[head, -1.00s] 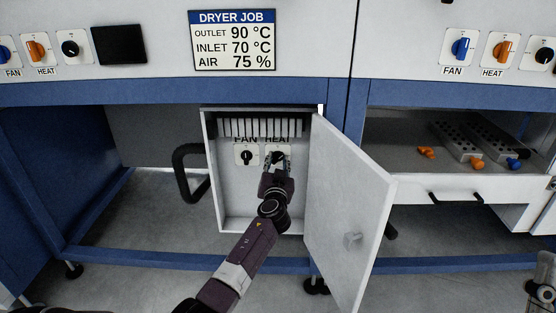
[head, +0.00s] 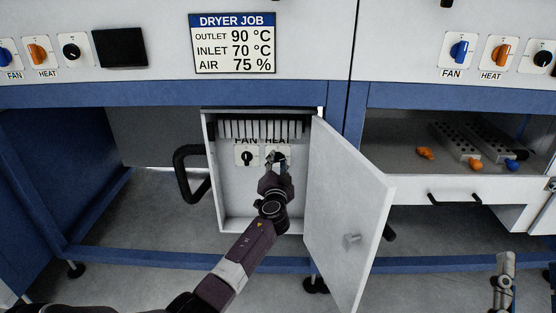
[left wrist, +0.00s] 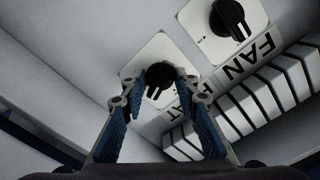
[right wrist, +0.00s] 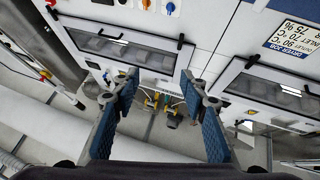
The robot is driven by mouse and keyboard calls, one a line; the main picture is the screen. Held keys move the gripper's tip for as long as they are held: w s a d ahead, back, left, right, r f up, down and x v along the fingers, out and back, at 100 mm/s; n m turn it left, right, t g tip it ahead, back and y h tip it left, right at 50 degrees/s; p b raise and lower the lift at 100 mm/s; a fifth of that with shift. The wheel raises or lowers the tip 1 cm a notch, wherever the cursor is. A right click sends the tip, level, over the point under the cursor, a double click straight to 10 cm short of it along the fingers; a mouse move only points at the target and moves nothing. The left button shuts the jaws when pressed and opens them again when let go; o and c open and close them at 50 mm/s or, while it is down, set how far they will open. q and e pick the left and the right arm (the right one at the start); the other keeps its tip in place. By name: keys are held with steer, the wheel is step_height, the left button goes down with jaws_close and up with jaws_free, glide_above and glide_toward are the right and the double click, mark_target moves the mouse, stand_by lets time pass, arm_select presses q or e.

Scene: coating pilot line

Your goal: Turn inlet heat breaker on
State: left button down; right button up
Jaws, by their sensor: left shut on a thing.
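The open breaker box (head: 226,205) hangs under the dryer and holds two black rotary knobs on white plates, labelled FAN and HEAT. My left gripper (head: 278,163) is at the HEAT knob and partly covers it in the head view. In the left wrist view its fingertips (left wrist: 161,84) are on both sides of the HEAT knob (left wrist: 160,75), shut on it. The HEAT knob's grip lies at a different angle from that of the FAN knob (left wrist: 231,19). The FAN knob is upright in the head view (head: 246,158). My right gripper (right wrist: 158,85) is open and empty.
The box's white door (head: 345,205) stands open to the right of my left arm. A row of white breaker strips (head: 260,128) sits above the knobs. A drawer (head: 470,185) with orange and blue pieces is at the right.

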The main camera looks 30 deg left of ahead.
arm_select(q)
steer(key=shift+f+m+p, duration=0.1)
steer(key=shift+m+p, duration=0.25)
steer(key=shift+m, duration=1.35)
steer(key=c, duration=1.4)
jaws_free()
arm_select(e)
step_height(320, 180, down, 6)
steer(key=w+g+h, duration=0.1)
steer(key=w+g, duration=0.1)
steer(key=g, duration=0.1)
steer(key=shift+w+r, duration=0.25)
steer(key=shift+w, duration=0.05)
arm_select(q)
steer(key=shift+s+d+p, duration=0.1)
steer(key=shift+s+p, duration=0.05)
steer(key=shift+p, duration=0.15)
steer(key=shift+p+v, duration=1)
steer(key=shift+v, duration=1.85)
arm_select(e)
step_height(320, 180, down, 11)
steer(key=d+g+h, duration=0.1)
steer(key=g, duration=0.4)
steer(key=shift+d+f+g+h, duration=0.15)
steer(key=shift+d+g+h, duration=0.1)
steer(key=shift+g+h, duration=0.15)
